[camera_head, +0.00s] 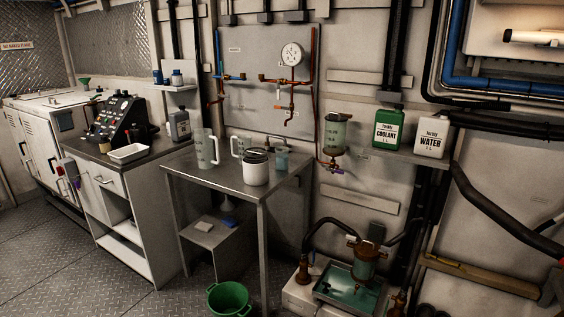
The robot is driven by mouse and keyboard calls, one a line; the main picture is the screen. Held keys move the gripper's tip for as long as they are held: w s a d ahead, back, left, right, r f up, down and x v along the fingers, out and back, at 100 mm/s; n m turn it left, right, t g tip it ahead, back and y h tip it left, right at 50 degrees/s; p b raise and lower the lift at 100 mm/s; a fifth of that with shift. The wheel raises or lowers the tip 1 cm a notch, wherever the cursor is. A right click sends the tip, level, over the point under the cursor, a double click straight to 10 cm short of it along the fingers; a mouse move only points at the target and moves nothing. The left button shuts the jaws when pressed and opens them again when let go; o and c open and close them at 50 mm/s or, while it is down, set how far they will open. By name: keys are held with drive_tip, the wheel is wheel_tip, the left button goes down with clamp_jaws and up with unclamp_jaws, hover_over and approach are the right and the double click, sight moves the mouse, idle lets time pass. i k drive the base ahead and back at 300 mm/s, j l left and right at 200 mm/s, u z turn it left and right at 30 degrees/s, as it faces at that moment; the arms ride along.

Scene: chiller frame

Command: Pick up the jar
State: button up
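A small container with blue-green liquid (281,159) stands just behind and to the right of the jar. My gripper is not in view.
A green bucket (229,299) stands on the floor below the table. A pump unit with a tray (345,290) is at the lower right. A wall shelf holds a green coolant can (388,129) and a white water can (431,137). The table's front left is clear.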

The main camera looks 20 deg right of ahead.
sight(281, 153)
drive_tip(key=i+z, duration=0.2)
drive_tip(key=z, duration=0.25)
drive_tip(key=i+j+z, duration=0.1)
drive_tip(key=z, duration=0.35)
drive_tip(key=i+j+z, duration=0.45)
drive_tip(key=i+j, duration=0.25)
drive_tip(key=j, duration=0.2)
drive_tip(key=i+j, duration=0.6)
drive_tip(key=j, duration=0.2)
drive_tip(key=i+j+z, duration=0.1)
drive_tip(key=i+j, duration=0.15)
drive_tip(key=j, duration=0.15)
